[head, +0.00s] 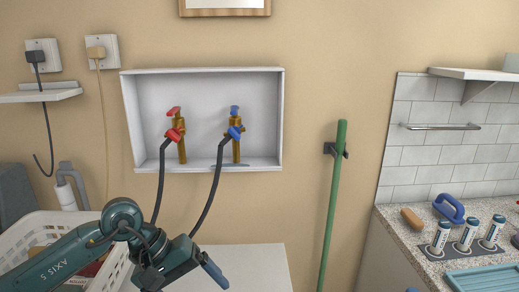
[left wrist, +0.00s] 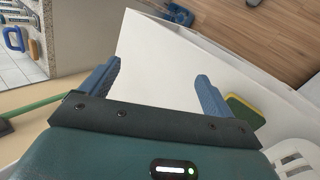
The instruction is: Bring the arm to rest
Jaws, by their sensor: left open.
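My left arm comes in from the lower left in the head view. My left gripper (head: 213,274) is at the bottom, in front of a white flat-topped unit (head: 262,262). In the left wrist view the two blue fingers of my left gripper (left wrist: 158,72) are spread wide with nothing between them. The white unit (left wrist: 155,45) shows behind the fingers there. My right gripper is in neither view.
A white basket (head: 45,220) stands at the left, partly behind my arm. A recessed wall box (head: 205,75) holds red and blue taps with black hoses. A green pole (head: 333,210) hangs on the wall. A speckled counter (head: 400,230) carries several items at right.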

